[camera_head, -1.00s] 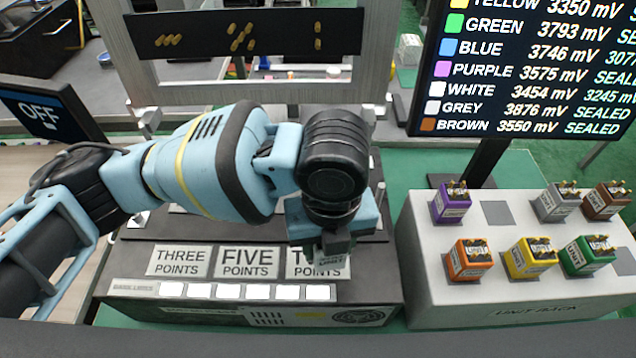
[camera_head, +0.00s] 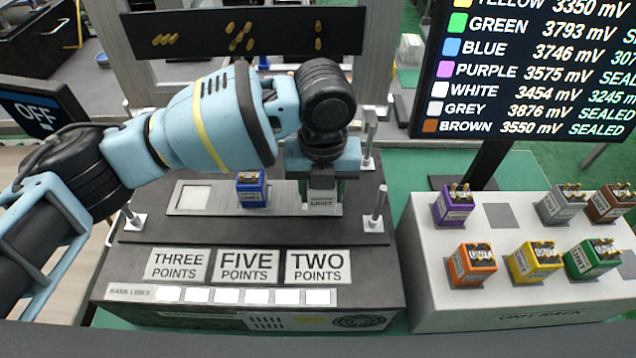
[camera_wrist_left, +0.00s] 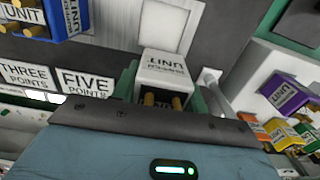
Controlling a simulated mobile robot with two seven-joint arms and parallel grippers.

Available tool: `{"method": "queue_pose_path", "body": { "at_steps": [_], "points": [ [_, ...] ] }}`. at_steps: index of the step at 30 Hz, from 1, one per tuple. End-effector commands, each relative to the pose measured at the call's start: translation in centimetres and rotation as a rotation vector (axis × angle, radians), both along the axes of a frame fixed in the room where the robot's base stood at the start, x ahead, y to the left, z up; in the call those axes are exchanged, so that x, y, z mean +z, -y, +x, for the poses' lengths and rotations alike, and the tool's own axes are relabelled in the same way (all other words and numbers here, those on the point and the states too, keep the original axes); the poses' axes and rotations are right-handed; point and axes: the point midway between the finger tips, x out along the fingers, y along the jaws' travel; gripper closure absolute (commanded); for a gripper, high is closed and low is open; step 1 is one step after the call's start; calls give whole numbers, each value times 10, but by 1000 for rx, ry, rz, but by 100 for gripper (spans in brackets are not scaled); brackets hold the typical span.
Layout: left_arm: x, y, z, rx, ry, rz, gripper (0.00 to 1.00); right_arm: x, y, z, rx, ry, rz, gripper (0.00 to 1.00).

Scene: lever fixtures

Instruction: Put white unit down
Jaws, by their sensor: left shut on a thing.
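The white unit (camera_head: 322,204) is held in my left gripper (camera_head: 322,190), over the right part of the dark fixture in the head view. In the left wrist view the white unit (camera_wrist_left: 165,72) sits between the green fingers of my left gripper (camera_wrist_left: 165,90), its printed face and brass pins showing. A bare white square (camera_wrist_left: 170,25) lies just beyond it in that view. The blue unit (camera_head: 252,190) stands on the fixture's plate to the left. I cannot tell whether the white unit touches the fixture. My right gripper is not in view.
Another bare white square (camera_head: 193,197) lies left of the blue unit. Upright metal posts (camera_head: 377,210) stand at the fixture's sides. The unit rack (camera_head: 440,300) on the right holds several coloured units and has an empty grey place (camera_head: 498,215). A readout screen (camera_head: 530,70) stands behind it.

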Motion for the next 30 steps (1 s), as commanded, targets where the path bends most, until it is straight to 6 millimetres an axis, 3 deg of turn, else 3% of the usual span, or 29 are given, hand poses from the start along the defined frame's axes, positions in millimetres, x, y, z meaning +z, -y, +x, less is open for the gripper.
{"method": "queue_pose_path", "body": {
  "at_steps": [3,7,17,24,30],
  "points": [
    [-2,-3,20,1,0,0,83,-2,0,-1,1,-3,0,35],
    [-3,-4,30,-1,-1,0,83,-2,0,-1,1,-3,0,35],
    [-4,-6,40,1,0,0,83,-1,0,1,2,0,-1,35],
    [-35,-7,40,-1,1,0,83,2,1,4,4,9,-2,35],
    [-38,-6,40,-2,1,-1,83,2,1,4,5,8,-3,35]
  ]
}}
